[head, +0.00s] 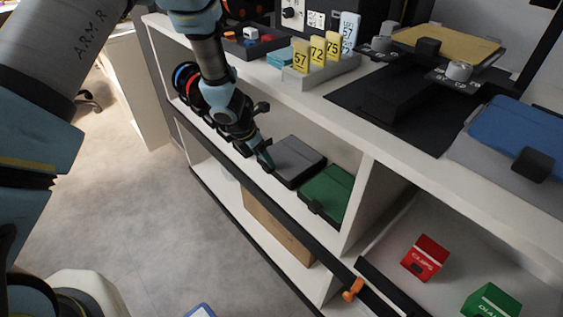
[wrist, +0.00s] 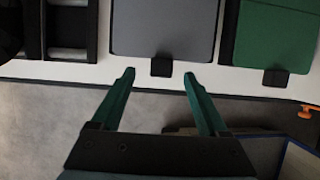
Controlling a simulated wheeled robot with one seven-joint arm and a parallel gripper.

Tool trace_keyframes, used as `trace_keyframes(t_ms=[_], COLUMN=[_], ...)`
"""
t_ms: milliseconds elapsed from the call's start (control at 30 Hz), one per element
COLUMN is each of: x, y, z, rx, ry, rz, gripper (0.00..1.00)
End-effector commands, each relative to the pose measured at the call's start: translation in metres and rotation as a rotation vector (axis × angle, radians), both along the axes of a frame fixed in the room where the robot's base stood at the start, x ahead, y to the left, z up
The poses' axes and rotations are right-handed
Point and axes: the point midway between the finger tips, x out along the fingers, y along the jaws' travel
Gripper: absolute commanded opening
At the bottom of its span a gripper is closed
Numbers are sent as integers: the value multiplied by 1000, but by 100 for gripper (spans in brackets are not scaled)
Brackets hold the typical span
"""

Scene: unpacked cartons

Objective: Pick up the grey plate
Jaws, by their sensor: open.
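The grey plate (head: 297,158) lies flat on the middle shelf, left of a green plate (head: 328,192). In the wrist view the grey plate (wrist: 163,28) shows at the top centre with a black tab (wrist: 161,67) on its near edge. My gripper (head: 267,164) is at the shelf's front, close to the grey plate's left side in the head view. In the wrist view my gripper (wrist: 159,74) is open and empty, its two teal fingers apart and pointing toward the plate's tabbed edge. I cannot tell its height above the shelf.
The green plate also shows in the wrist view (wrist: 275,35), close right of the grey one. A black rack (wrist: 70,30) stands to the left. A white upper shelf (head: 330,85) overhangs the plates. A cardboard box (head: 275,225) sits below.

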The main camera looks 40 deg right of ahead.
Motion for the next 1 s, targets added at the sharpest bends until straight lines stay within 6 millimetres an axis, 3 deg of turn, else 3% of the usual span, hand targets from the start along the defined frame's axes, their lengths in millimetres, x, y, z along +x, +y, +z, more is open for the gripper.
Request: trace_keyframes(t_ms=[267,567,1000], x=[-4,-4,-4], y=[-16,-17,-17], z=[-34,-38,-38], rx=[2,1,1], ry=[1,0,1], rz=[0,1,1], gripper=[78,76,27])
